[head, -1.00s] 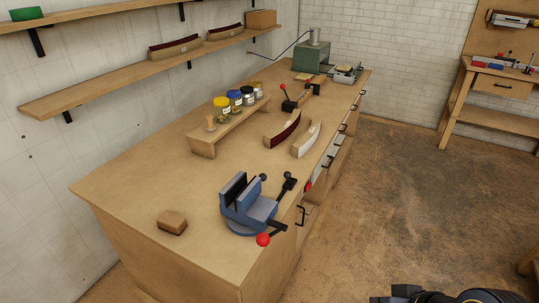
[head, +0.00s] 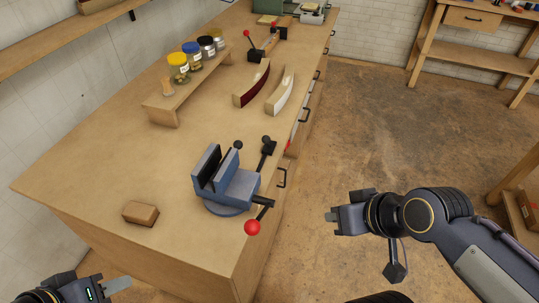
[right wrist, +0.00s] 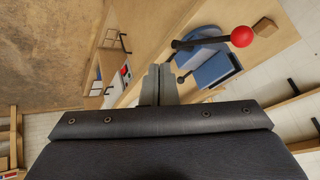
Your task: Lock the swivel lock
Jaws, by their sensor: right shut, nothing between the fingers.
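A blue bench vise (head: 226,182) stands on a round swivel base near the front right edge of the wooden workbench (head: 90,165). Its dark jaws stand upright with a gap between them. A dark lever with a red ball (head: 252,227) sticks out at the vise's front right. A black handle (head: 266,150) with a dark knob stands behind it. Which lever locks the swivel is unclear. My right gripper (head: 330,216) is shut and empty, right of the vise, off the bench. In the right wrist view, the vise (right wrist: 212,64) and red ball (right wrist: 242,36) appear beyond the fingers. My left gripper (head: 117,284) is at the lower left, apart from the vise; its opening is unclear.
A wooden block (head: 140,212) lies left of the vise. Behind are a small riser (head: 190,88) with several jars and two curved pieces, dark red (head: 252,84) and pale (head: 280,92). Drawer handles (head: 282,178) jut from the bench side. Open floor lies to the right.

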